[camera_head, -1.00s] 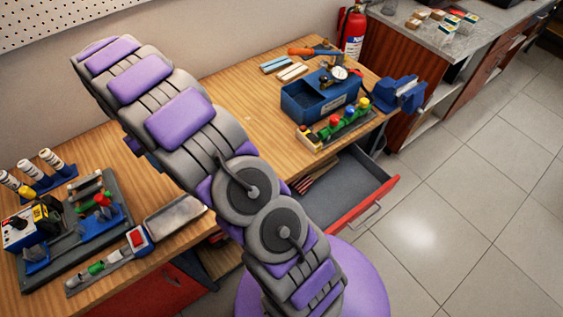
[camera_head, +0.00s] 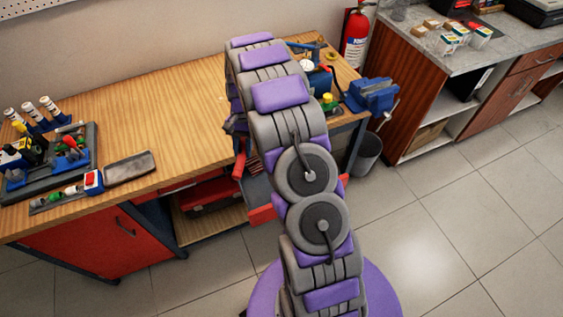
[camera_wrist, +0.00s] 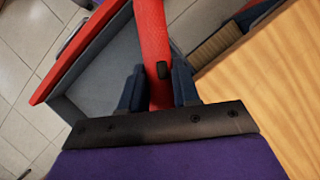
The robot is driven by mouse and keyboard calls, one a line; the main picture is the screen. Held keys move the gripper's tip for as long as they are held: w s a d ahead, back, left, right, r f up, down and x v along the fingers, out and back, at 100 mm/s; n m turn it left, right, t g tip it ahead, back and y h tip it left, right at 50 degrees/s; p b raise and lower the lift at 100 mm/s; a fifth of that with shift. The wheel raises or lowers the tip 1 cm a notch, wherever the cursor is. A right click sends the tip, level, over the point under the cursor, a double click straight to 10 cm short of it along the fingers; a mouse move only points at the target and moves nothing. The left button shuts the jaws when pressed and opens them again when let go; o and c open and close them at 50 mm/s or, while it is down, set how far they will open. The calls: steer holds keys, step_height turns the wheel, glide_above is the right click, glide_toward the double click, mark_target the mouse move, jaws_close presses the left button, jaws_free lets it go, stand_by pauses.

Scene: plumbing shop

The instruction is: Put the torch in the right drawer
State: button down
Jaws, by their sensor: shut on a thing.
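The torch (camera_wrist: 151,40) is a red cylinder with a black button. In the wrist view my gripper (camera_wrist: 158,88) is shut on it, with a dark finger on either side. In the head view a red length of the torch (camera_head: 239,164) hangs below my gripper, by the bench's front edge. The right drawer (camera_head: 262,214) is open, with a red front and grey inside, mostly hidden by my arm. In the wrist view the drawer (camera_wrist: 78,52) lies beneath and left of the torch, which is above it, not resting inside.
The wooden bench top (camera_head: 180,110) is clear in the middle. A grey tray (camera_head: 131,168) and a tool board stand at left. A blue vise (camera_head: 372,95) is at the right end, beside a bin (camera_head: 366,152). Tiled floor lies in front.

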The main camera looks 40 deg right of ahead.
steer(key=s+d+f+m+t+y, duration=0.1)
steer(key=s+d+f+m+t, duration=0.1)
steer(key=s+d+f+m, duration=0.35)
steer(key=s+d+f+m+t, duration=0.2)
steer(key=d+f+m, duration=0.2)
steer(key=d+m, duration=0.3)
steer(key=shift+n, duration=0.45)
steer(key=f, duration=0.2)
steer(key=d+f+b, duration=0.1)
steer(key=f, duration=0.2)
steer(key=shift+w+d+f, duration=0.15)
steer(key=shift+d+f, duration=0.25)
steer(key=shift+a+f+b, duration=0.15)
steer(key=shift+f+b, duration=0.25)
steer(key=shift+f, duration=0.25)
step_height(320, 180, down, 3)
steer(key=shift+b, duration=0.3)
steer(key=shift+d, duration=0.2)
steer(key=c, duration=1.3)
jaws_free()
steer(key=o, duration=0.5)
steer(key=shift+a+r, duration=0.1)
